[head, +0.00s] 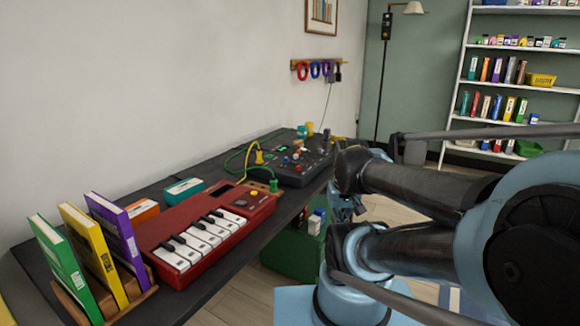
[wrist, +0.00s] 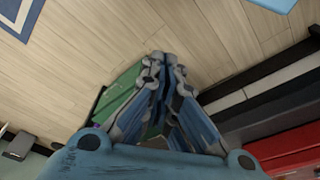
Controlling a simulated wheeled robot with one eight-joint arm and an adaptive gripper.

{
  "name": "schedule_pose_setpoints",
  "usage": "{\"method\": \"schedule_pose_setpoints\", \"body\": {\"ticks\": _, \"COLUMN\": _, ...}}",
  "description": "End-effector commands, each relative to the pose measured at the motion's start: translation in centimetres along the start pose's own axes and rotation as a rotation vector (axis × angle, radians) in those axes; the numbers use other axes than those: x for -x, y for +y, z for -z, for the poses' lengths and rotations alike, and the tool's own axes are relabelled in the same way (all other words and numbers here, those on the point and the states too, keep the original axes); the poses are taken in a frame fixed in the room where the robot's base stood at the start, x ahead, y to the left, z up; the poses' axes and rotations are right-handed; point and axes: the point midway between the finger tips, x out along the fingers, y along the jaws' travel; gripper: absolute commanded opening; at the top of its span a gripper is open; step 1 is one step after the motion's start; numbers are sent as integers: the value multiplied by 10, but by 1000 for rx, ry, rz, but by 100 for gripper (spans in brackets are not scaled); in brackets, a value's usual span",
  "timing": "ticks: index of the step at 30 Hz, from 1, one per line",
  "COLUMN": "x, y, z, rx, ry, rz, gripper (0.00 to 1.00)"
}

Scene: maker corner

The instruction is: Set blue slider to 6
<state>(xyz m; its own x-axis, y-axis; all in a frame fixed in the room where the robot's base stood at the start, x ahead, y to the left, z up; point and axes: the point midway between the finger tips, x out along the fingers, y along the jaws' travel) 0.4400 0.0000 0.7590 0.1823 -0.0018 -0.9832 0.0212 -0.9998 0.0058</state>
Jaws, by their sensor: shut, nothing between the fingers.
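A dark control panel (head: 310,165) with several small coloured knobs lies on the black bench, towards its far end in the head view. The knobs are too small there for me to tell which one is the blue slider or to read its setting. My gripper (wrist: 163,62) is shut and empty in the wrist view, above the wooden floor and beside the bench. In the head view my arm covers the area just right of the panel. The panel does not show clearly in the wrist view.
A red toy keyboard (head: 210,230) and a rack of upright books (head: 95,260) stand on the near bench. Green and yellow cables (head: 247,160) arch between keyboard and panel. A green bin (head: 285,258) stands on the floor below. A white shelf (head: 465,75) is far right.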

Motion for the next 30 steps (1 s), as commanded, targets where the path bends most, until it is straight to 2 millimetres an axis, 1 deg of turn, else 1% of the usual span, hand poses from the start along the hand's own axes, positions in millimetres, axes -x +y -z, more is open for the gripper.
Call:
{"method": "schedule_pose_setpoints", "body": {"ticks": 5, "x": 0, "y": 0, "z": 0, "rx": 0, "ry": 0, "rz": 0, "gripper": 0}}
{"method": "schedule_pose_setpoints", "body": {"ticks": 6, "x": 0, "y": 0, "z": 0, "rx": 0, "ry": 0, "rz": 0, "gripper": 9}}
{"method": "schedule_pose_setpoints", "body": {"ticks": 7, "x": 2, "y": 0, "z": -1, "rx": 1, "ry": 3, "rz": 0, "gripper": 16}}
{"method": "schedule_pose_setpoints", "body": {"ticks": 8, "x": 7, "y": 0, "z": -5, "rx": 3, "ry": 9, "rz": 0, "gripper": 23}}
{"method": "schedule_pose_setpoints", "body": {"ticks": 9, "x": 10, "y": 0, "z": -5, "rx": 8, "ry": 10, "rz": 0, "gripper": 32}}
{"method": "schedule_pose_setpoints", "body": {"ticks": 10, "x": 13, "y": -1, "z": -2, "rx": 14, "ry": 9, "rz": 1, "gripper": 37}}
{"method": "schedule_pose_setpoints", "body": {"ticks": 11, "x": 16, "y": -1, "z": 2, "rx": 22, "ry": 8, "rz": 1, "gripper": 37}}
{"method": "schedule_pose_setpoints", "body": {"ticks": 14, "x": 33, "y": -3, "z": 21, "rx": 62, "ry": -1, "rz": 3, "gripper": 37}}
{"method": "schedule_pose_setpoints", "body": {"ticks": 17, "x": 54, "y": -6, "z": 46, "rx": 118, "ry": -12, "rz": 6, "gripper": 37}}
{"method": "schedule_pose_setpoints", "body": {"ticks": 24, "x": 99, "y": -15, "z": 110, "rx": 256, "ry": -39, "rz": 15, "gripper": 37}}
{"method": "schedule_pose_setpoints", "body": {"ticks": 26, "x": 109, "y": -18, "z": 127, "rx": 292, "ry": -46, "rz": 18, "gripper": 37}}
{"method": "schedule_pose_setpoints", "body": {"ticks": 30, "x": 128, "y": -26, "z": 167, "rx": 371, "ry": -61, "rz": 24, "gripper": 37}}
